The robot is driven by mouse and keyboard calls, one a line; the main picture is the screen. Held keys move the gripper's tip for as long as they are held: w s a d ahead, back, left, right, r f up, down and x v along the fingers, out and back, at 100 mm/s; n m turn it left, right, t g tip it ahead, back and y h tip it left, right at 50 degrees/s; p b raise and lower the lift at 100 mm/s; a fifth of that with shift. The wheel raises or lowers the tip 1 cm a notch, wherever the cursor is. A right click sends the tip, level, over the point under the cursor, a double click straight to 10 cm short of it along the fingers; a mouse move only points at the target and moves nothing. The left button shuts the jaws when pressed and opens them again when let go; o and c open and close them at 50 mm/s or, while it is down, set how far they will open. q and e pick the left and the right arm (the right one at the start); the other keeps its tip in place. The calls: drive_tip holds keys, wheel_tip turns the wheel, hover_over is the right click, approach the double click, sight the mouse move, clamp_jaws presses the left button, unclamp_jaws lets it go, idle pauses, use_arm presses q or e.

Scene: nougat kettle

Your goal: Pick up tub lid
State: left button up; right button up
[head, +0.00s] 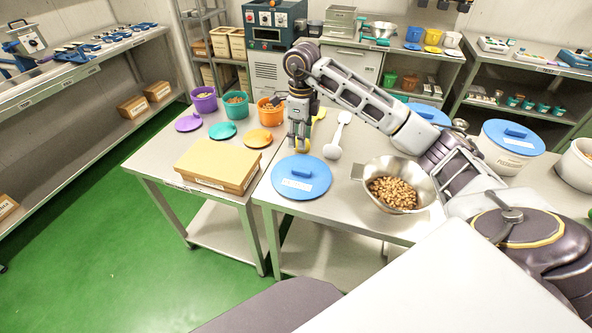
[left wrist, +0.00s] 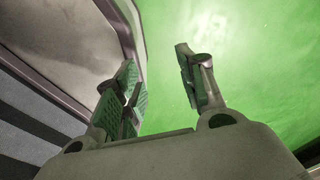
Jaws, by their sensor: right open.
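A round blue tub lid (head: 301,177) with a raised handle and a white label lies flat on the front edge of the steel table. My right gripper (head: 298,147) is open and points down just behind the lid, apart from it in the picture. A yellow utensil (head: 319,115) is partly hidden behind its fingers; I cannot tell if they touch. Another blue lid sits on a white tub (head: 509,157) at the right. My left gripper (left wrist: 160,72) is open and empty in the left wrist view, with green floor beyond it.
A steel bowl of nuts (head: 394,189) stands right of the lid, and a white scoop (head: 338,135) lies behind. A tan box (head: 217,166) is close on the left.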

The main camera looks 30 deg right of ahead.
hover_over(301, 170)
drive_tip(key=f, duration=0.7)
drive_tip(key=shift+w+d+f, duration=0.1)
drive_tip(key=shift+w+f, duration=0.15)
drive_tip(key=shift+f, duration=0.35)
drive_tip(key=shift+f+p, duration=0.4)
drive_tip(key=shift+f, duration=0.15)
drive_tip(key=shift+s+f, duration=0.2)
drive_tip(key=shift+f, duration=0.45)
wheel_tip(301, 170, down, 2)
drive_tip(key=shift+f+p, duration=0.15)
drive_tip(key=shift+p, duration=0.2)
drive_tip(key=shift+f, duration=0.3)
use_arm(q)
drive_tip(key=s, duration=0.1)
drive_tip(key=s+d+r, duration=0.1)
drive_tip(key=shift+s+d+r, duration=0.15)
drive_tip(key=shift+s+d, duration=0.1)
drive_tip(key=shift+s, duration=0.05)
